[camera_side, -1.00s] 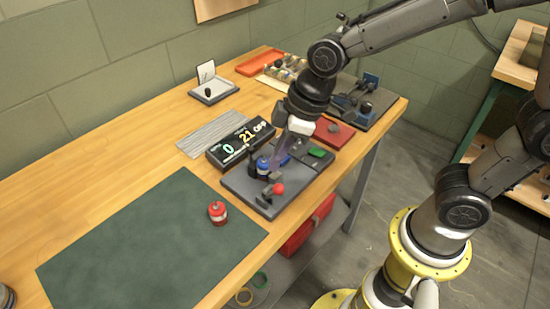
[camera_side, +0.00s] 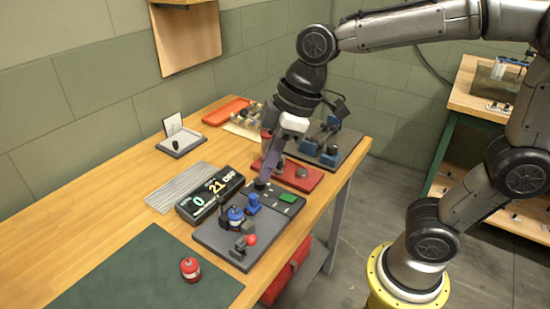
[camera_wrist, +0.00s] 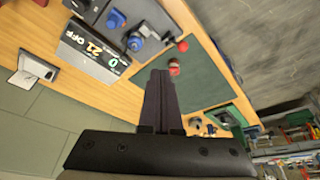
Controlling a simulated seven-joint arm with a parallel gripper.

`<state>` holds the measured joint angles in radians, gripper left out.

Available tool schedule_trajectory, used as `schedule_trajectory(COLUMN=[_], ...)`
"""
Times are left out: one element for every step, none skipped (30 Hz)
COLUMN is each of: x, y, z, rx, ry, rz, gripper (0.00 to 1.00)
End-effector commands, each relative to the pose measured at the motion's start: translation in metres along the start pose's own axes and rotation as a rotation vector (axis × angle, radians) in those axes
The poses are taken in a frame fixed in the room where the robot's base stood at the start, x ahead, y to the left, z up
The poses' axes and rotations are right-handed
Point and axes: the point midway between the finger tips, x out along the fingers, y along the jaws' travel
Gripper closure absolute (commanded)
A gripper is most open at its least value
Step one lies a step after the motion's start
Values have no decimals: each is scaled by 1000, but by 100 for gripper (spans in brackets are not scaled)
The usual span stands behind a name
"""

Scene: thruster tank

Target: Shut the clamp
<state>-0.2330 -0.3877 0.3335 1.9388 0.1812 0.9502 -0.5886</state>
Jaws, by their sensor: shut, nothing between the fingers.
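The clamp (camera_side: 243,245) sits at the front of a dark grey base plate (camera_side: 210,233), its lever ending in a red ball knob (camera_side: 251,239). I cannot tell whether the clamp is open or shut. A blue canister (camera_side: 235,214) stands beside it. In the wrist view the red knob (camera_wrist: 183,46) and blue canister (camera_wrist: 135,44) show beyond the fingers. My gripper (camera_side: 262,184) is shut and empty, pointing down over the back end of the plate, apart from the clamp. Its dark fingers also show in the wrist view (camera_wrist: 160,75).
A display box (camera_side: 210,195) reading 0, 21 and OFF stands left of the plate. A blue fitting (camera_side: 253,203) and a green block (camera_side: 288,198) sit farther back. A red canister (camera_side: 190,269) stands on the green mat (camera_side: 140,275). A red tray (camera_side: 300,177) lies behind.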

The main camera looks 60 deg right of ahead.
Motion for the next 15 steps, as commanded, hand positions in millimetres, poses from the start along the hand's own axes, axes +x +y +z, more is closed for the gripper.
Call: schedule_trajectory(x=[-8, -10, -14, -16, -17, -19, -20, -21, -22, -22, -22, -22, -22, -22, -22], y=[-1, -2, -3, -3, -4, -4, -4, -5, -5, -5, -5, -5, -5, -5, -5], z=[1, 2, 4, 4, 5, 5, 6, 6, 6, 6, 6, 6, 6, 6, 6], rx=[0, 0, 0, 0, 0, 0, 0, 0, 0, 0, 0, 0, 0, 0, 0], ry=[4, 3, 2, 1, 1, 1, 0, 0, 0, 0, 0, 0, 0, 0, 0], rz=[2, 2, 1, 1, 1, 0, 0, 0, 0, 0, 0, 0, 0, 0, 0], gripper=[100, 100, 100, 100, 100, 100, 100, 100, 100, 100, 100, 100, 100, 100, 100])
